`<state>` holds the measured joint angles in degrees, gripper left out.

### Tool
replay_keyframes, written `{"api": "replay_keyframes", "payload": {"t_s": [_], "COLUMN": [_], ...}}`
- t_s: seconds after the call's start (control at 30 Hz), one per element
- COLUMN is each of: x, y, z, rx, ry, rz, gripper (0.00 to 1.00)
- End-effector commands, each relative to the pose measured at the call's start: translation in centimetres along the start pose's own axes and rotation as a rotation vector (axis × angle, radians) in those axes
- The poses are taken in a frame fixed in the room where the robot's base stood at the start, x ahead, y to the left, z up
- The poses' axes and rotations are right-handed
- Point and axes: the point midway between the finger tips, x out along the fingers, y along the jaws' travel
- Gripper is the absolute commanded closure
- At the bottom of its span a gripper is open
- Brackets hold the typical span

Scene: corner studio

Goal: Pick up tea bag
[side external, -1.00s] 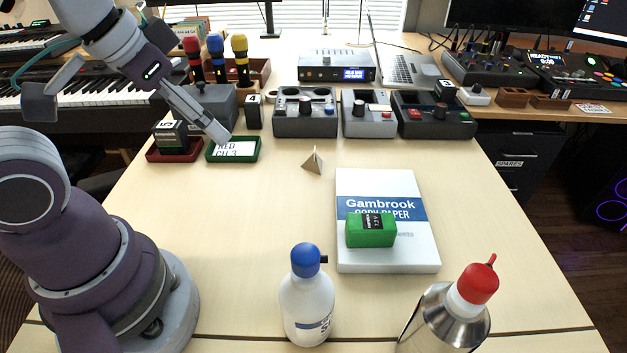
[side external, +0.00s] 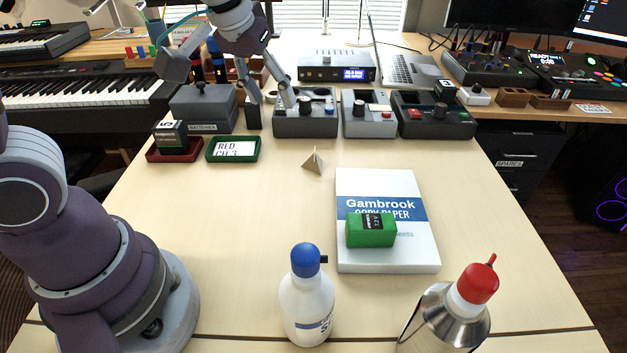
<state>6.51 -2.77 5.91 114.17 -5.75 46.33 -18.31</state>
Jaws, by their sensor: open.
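The tea bag looks to be the small beige pyramid (side external: 313,162) standing on the bare table, left of the paper pack and in front of the grey control boxes. My gripper (side external: 272,105) is open above the back of the table, higher than the pyramid and to its back left. Its two fingers point down with a gap between them, and nothing shows between them. They overlap the left grey box in the picture.
A copy paper pack (side external: 388,255) carries a green box (side external: 371,230). A white bottle (side external: 306,300) and a steel bottle (side external: 446,318) stand in front. A green tray (side external: 232,159) and red tray (side external: 174,156) lie left. Control boxes (side external: 305,124) line the back. Table around the pyramid is clear.

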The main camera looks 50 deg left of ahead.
Motion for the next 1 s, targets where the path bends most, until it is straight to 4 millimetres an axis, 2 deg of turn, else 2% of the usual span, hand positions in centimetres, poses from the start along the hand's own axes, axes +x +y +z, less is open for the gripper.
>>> {"api": "replay_keyframes", "payload": {"t_s": [0.03, 0.1, 0.2, 0.3, 1.0], "x": [2.0, 4.7, 8.1, 10.4, 21.1], "y": [0.4, 0.8, 1.1, 1.2, -0.9], "z": [-1.2, -2.8, -4.2, -4.8, -5.7], "rx": [-0.053, -0.131, -0.210, -0.256, -0.274], "ry": [-0.017, -0.015, 0.000, 0.017, 0.025], "rz": [-0.038, -0.088, -0.150, -0.190, -0.209], "gripper": [0.57, 0.57, 0.57, 0.57, 0.57]}}
